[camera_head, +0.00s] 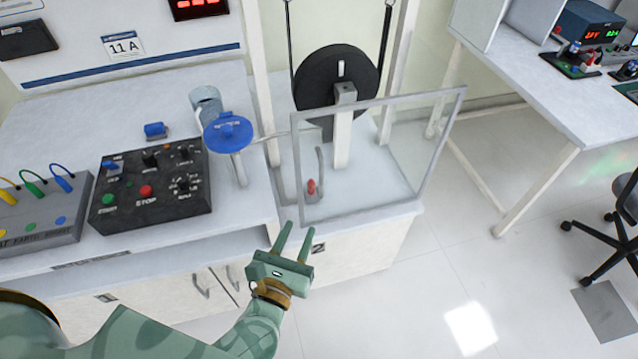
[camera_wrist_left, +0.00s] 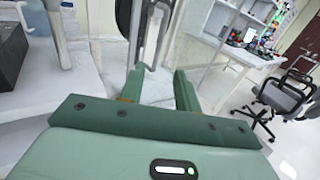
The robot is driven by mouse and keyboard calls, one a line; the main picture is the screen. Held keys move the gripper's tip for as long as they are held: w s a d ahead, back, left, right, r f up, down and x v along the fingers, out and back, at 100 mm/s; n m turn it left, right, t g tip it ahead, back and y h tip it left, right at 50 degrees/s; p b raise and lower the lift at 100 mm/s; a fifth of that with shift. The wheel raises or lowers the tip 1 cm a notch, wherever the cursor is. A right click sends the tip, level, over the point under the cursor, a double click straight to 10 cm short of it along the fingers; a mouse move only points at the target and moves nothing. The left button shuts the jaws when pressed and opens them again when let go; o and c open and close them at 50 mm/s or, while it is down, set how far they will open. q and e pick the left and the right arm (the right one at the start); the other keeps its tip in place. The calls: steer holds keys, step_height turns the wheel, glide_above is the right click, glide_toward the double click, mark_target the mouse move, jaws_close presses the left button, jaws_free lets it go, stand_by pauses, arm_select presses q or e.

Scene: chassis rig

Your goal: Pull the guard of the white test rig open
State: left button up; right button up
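The white test rig (camera_head: 343,135) stands on the bench with a black wheel (camera_head: 325,82) on a post. Its guard (camera_head: 378,102) is a clear panel in a grey frame, standing upright across the front of the rig. A grey upright handle (camera_head: 320,165) shows near its left edge. I cannot tell whether the guard is slightly ajar. My left gripper (camera_head: 295,230) is open and empty, just in front of the guard's lower left corner, apart from the handle. In the left wrist view its fingers (camera_wrist_left: 159,86) are spread, with a grey bar (camera_wrist_left: 163,36) beyond them. My right gripper is out of view.
A black control box (camera_head: 150,187) with a red stop button and a blue round-topped fixture (camera_head: 228,132) are left of the rig. A second bench (camera_head: 530,95) stands at the right. An office chair (camera_head: 620,225) is at the far right. The floor between is clear.

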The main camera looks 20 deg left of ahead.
mark_target(320, 180)
arm_select(q)
steer(key=w, duration=1.4)
steer(key=shift+c, duration=0.2)
jaws_close()
